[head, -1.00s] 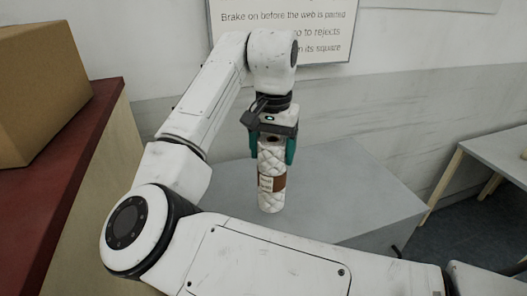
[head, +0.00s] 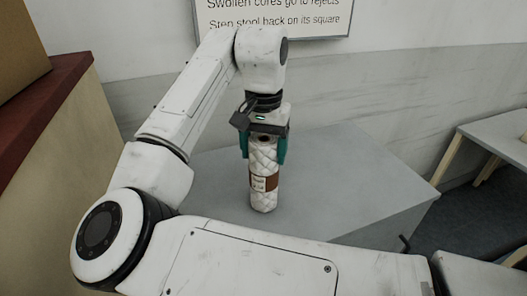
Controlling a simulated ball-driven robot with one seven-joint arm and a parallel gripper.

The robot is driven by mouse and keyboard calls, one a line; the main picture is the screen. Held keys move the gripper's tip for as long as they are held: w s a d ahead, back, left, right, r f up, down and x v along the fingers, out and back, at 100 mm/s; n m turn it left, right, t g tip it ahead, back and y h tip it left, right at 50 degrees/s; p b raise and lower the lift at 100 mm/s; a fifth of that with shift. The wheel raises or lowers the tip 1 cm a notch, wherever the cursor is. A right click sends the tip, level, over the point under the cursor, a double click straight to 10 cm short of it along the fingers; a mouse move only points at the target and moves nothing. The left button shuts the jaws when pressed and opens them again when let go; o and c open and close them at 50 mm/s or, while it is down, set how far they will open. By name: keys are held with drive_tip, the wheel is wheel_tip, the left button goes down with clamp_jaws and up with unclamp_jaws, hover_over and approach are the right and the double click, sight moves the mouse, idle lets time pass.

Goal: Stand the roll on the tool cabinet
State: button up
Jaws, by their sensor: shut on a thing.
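The roll (head: 264,190) is white and quilted with a brown band and a pale label around its lower half. It is upright in the head view. My gripper (head: 264,150) points down with its teal fingers on either side of the roll's upper part, shut on it. The tool cabinet (head: 345,185) is the grey flat-topped block behind and below the roll. The roll's lower end appears over the cabinet top; I cannot tell whether it touches the surface. My arm hides the cabinet's near left part.
A cardboard box (head: 22,45) sits on a dark red-topped counter (head: 45,100) at the left. A grey table (head: 500,140) stands at the right. A wall sign (head: 275,15) hangs behind. The cabinet top right of the roll is clear.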

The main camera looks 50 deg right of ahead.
drive_tip(key=o, duration=1.3)
drive_tip(key=shift+f, duration=0.1)
wheel_tip(320, 180, up, 12)
drive_tip(key=shift+r, duration=0.15)
